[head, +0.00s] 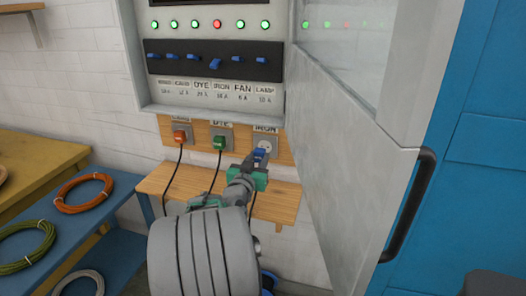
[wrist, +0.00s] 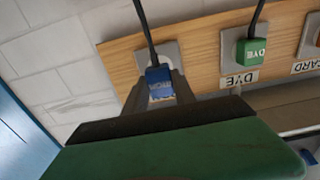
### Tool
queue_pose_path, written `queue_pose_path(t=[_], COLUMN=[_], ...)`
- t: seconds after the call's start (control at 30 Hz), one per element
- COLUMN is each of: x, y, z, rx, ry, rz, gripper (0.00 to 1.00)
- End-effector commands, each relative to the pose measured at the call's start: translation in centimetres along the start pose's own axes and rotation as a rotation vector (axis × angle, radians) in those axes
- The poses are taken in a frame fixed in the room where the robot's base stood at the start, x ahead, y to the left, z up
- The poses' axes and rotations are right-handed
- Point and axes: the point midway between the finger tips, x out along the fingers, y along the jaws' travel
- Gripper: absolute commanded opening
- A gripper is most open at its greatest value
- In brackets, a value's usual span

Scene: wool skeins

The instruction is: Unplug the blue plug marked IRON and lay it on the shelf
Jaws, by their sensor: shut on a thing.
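The blue plug (head: 259,154) is between the fingers of my gripper (head: 257,162), at the right end of the wooden socket board. My gripper is shut on it; the plug also shows in the wrist view (wrist: 159,82), with its black cord. Its grey socket plate (head: 266,145), labelled IRON, shows part of its white round face beside the plug. The plug appears to stand a little out from that face, though the exact gap is hard to tell. The wooden shelf (head: 180,187) is below the sockets, partly hidden by my arm.
A green plug (head: 219,143) marked DYE and an orange plug (head: 180,136) sit in sockets to the left, cords hanging. Above is a switch panel (head: 160,46); its IRON lamp is red, the others green. The open cabinet door (head: 350,150) stands close at right.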

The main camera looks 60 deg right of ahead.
Motion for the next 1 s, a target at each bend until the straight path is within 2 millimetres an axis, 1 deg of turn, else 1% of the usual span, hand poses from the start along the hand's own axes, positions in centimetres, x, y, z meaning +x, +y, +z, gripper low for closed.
queue_pose_path(t=[0.4, 0.77, 0.87, 0.97, 1.0], x=[-1.6, -1.7, -2.2, -3.5, -4.3], y=[0.0, -0.2, -1.6, -4.6, -6.2], z=[0.0, 0.0, 0.3, 0.9, 1.3], rx=[0.001, 0.000, 0.000, 0.000, -0.001], ry=[0.002, 0.001, -0.001, 0.000, -0.002], rz=[-0.001, -0.005, -0.039, -0.114, -0.157], gripper=[0.00, 0.00, 0.00, 0.00, 0.00])
